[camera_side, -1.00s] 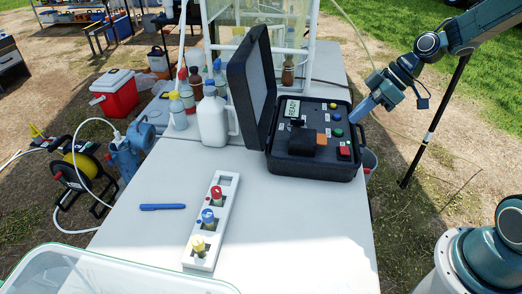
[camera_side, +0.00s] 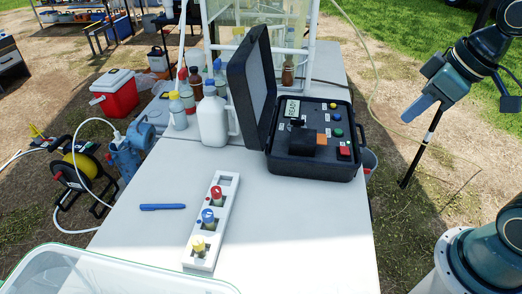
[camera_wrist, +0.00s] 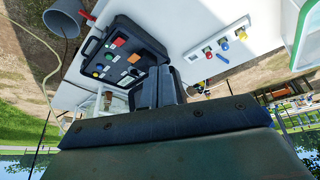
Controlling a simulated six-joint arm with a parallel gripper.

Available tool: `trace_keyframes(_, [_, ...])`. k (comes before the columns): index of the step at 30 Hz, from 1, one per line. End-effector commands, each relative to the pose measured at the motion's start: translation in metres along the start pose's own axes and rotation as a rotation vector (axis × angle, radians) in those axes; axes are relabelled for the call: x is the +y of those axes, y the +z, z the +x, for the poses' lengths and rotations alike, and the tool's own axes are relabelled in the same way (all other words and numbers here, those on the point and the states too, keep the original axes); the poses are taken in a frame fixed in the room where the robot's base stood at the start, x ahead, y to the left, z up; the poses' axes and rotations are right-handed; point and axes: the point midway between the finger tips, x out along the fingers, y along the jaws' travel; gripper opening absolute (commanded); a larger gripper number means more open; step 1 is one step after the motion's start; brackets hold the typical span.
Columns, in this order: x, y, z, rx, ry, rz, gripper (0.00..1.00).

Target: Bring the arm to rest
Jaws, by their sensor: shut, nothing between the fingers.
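My gripper (camera_side: 418,108) is at the upper right of the side view, off the right edge of the table and apart from everything. It is shut and empty, with its tip pointing down and left. The open black meter case (camera_side: 312,165) stands on the white table (camera_side: 290,230) to the left of my gripper. The case also shows in the wrist view (camera_wrist: 128,45).
A white rack (camera_side: 219,200) with red, blue and yellow capped vials lies on the table, near a blue pen (camera_side: 162,207). A white jug (camera_side: 213,122) and several bottles stand behind. A clear bin (camera_side: 100,275) is at the front left. A black pole (camera_side: 421,155) stands below my gripper.

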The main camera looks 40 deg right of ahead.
Motion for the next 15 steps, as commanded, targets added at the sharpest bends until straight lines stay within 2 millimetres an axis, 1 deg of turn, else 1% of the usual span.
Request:
trace_keyframes(1, [-0.004, 0.006, -0.007, 0.011, 0.014, 0.02, 0.0])
trace_keyframes(6, [-0.009, 0.027, -0.024, 0.038, 0.056, 0.119, 0.0])
trace_keyframes(9, [-0.011, 0.038, -0.031, 0.051, 0.072, 0.169, 0.0])
trace_keyframes(15, [-0.012, 0.051, -0.038, 0.067, 0.087, 0.228, 0.0])
